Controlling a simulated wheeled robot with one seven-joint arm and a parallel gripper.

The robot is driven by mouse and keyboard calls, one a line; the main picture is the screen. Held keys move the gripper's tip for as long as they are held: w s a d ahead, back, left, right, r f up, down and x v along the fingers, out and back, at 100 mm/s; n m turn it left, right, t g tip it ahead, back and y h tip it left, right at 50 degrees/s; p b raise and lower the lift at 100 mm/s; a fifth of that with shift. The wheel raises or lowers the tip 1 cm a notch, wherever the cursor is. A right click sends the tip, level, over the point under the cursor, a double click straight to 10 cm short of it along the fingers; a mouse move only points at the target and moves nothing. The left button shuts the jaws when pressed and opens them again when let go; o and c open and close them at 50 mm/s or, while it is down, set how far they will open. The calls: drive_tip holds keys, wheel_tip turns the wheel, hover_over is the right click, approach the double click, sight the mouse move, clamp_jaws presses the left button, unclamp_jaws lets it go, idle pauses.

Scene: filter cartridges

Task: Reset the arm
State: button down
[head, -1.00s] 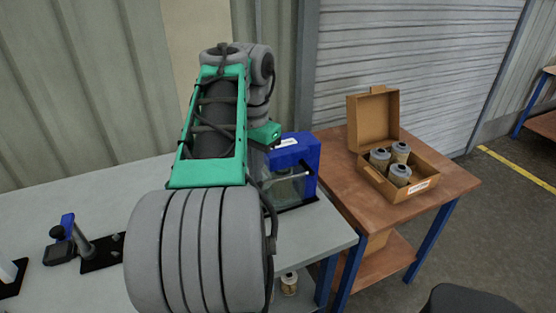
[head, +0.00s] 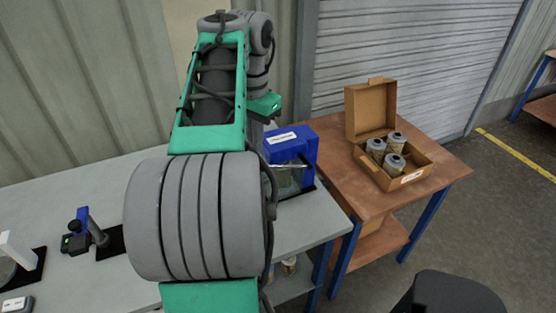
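My arm (head: 215,95), green and grey, rises across the middle of the head view and bends over the grey workbench. My gripper is not clearly visible; the arm's far end is hidden behind its own links. A blue machine (head: 290,150) with a white label and a clear front stands on the bench's right end, partly behind my arm. An open cardboard box (head: 372,112) on the brown table holds 3 grey-topped filter cartridges (head: 394,162).
The grey workbench (head: 60,190) has a small dark device with a blue part (head: 82,232) and a white fixture (head: 18,250) at left. The brown wooden table (head: 440,172) has free room around the box. Cartridges (head: 288,265) stand on the bench's lower shelf. Open floor lies at right.

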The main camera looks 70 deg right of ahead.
drive_tip(key=w+a+f+n+h, duration=0.1)
drive_tip(key=w+a+f+n, duration=0.2)
drive_tip(key=w+a+n, duration=0.3)
drive_tip(key=w+a+f+n+h, duration=0.15)
drive_tip(key=w+a+n, duration=0.25)
drive_tip(key=w+a, duration=0.4)
drive_tip(key=a+f+n+t, duration=0.1)
drive_tip(key=a+f+n, duration=0.2)
drive_tip(key=a, duration=0.4)
drive_tip(key=a+f+n+t+y, duration=0.1)
drive_tip(key=a+f+n, duration=0.2)
drive_tip(key=a, duration=0.5)
drive_tip(key=w+a+f+n+t+y, duration=0.1)
drive_tip(key=a+f+n, duration=0.2)
drive_tip(key=a+n, duration=0.2)
drive_tip(key=a, duration=0.3)
drive_tip(key=shift+f+t, duration=0.2)
drive_tip(key=shift+t, duration=0.1)
drive_tip(key=shift+a+y, duration=0.1)
drive_tip(key=shift+y, duration=0.15)
